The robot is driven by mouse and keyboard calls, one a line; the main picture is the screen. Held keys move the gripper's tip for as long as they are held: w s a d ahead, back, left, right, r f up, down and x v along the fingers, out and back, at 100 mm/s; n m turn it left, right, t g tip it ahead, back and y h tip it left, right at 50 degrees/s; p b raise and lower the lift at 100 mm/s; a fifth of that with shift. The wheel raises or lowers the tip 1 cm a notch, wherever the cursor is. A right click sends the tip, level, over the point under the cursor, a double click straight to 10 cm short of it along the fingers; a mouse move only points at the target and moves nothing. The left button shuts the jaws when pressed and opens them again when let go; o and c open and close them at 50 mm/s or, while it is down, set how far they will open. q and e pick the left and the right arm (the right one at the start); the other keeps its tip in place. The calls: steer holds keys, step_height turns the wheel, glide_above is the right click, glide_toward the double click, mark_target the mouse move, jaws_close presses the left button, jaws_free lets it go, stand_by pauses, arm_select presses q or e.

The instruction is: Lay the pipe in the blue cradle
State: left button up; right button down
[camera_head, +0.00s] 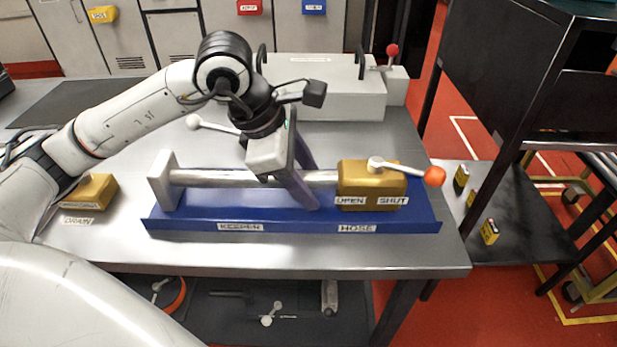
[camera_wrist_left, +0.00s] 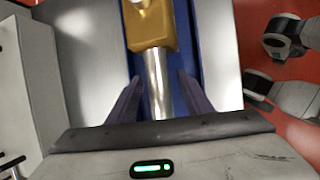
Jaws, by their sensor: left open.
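A silvery pipe (camera_head: 215,178) lies level along the blue cradle (camera_head: 180,216), between a white end block (camera_head: 162,182) and a gold valve body (camera_head: 370,178) with a white lever and orange knob. My left gripper (camera_head: 313,187) is open over the pipe near the valve body, one finger on each side. In the left wrist view the pipe (camera_wrist_left: 158,82) runs between the spread fingers of my gripper (camera_wrist_left: 160,78), with gaps on both sides. The gold body (camera_wrist_left: 150,25) is just beyond. The pipe's far end is hidden at the gold body. My right gripper is not in view.
A white box (camera_head: 330,97) with black handles and a red-knobbed lever stands behind the cradle. A black cabinet (camera_head: 510,70) stands right of the table. The steel tabletop (camera_head: 420,150) has free room right of the cradle.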

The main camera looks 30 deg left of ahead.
arm_select(q)
steer(key=p+v, duration=0.1)
steer(key=v, duration=0.9)
steer(key=shift+r, duration=0.2)
